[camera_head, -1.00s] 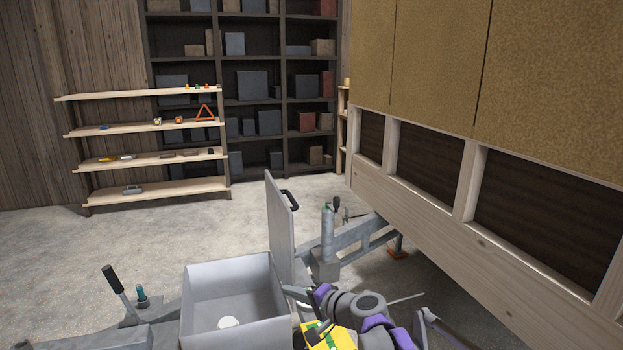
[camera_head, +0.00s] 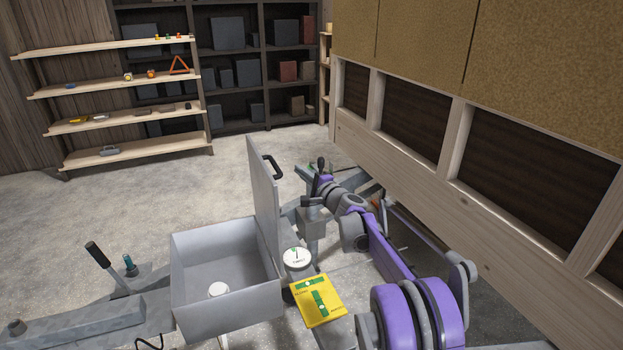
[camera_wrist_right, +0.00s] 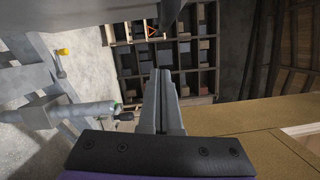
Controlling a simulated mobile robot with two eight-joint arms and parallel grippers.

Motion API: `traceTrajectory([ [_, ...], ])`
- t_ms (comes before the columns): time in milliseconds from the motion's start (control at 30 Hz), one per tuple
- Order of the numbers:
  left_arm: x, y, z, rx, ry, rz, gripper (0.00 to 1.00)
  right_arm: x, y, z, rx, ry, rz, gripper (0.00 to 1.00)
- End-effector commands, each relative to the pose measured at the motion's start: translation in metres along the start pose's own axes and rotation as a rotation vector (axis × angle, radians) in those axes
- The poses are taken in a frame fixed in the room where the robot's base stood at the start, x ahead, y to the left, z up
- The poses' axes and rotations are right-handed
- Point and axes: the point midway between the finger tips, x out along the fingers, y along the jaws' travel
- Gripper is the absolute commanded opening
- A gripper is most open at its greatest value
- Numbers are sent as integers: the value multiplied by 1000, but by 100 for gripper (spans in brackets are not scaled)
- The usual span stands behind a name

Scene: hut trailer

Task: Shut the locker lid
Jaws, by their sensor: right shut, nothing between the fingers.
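The locker is an open grey box (camera_head: 222,318) with a round white thing (camera_head: 218,289) on its floor. Its lid (camera_head: 264,195) stands upright on the box's right side, with a dark handle (camera_head: 271,166) near its top. My right gripper (camera_head: 319,172) is to the right of the lid, apart from it, with its tips partly hard to make out. In the right wrist view my right gripper (camera_wrist_right: 162,72) is shut and empty. A grey panel that looks like the lid (camera_wrist_right: 80,12) fills the top left there. My left gripper is not in view.
A grey post (camera_head: 314,228) stands just right of the lid, near my right arm. A yellow panel (camera_head: 319,299) and a round gauge (camera_head: 297,259) sit at the locker's right. A wood-framed trailer wall (camera_head: 400,160) bounds the right. Open floor (camera_head: 120,205) lies to the left.

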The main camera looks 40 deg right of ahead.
Motion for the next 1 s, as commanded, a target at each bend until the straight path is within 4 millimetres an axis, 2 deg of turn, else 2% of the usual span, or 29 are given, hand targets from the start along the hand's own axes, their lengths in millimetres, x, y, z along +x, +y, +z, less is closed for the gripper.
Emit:
traceTrajectory([
  [33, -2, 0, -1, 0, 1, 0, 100, 11, -1, 1, 0, -2, 0, 0],
  [100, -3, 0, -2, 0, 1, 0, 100, 13, -1, 15, 0, -3, 0, 0],
  [300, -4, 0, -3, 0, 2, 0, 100, 17, 0, 35, -1, -1, 0, 0],
  [1000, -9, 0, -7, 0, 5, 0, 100, 19, -3, 43, -33, -1, 8, 0],
])
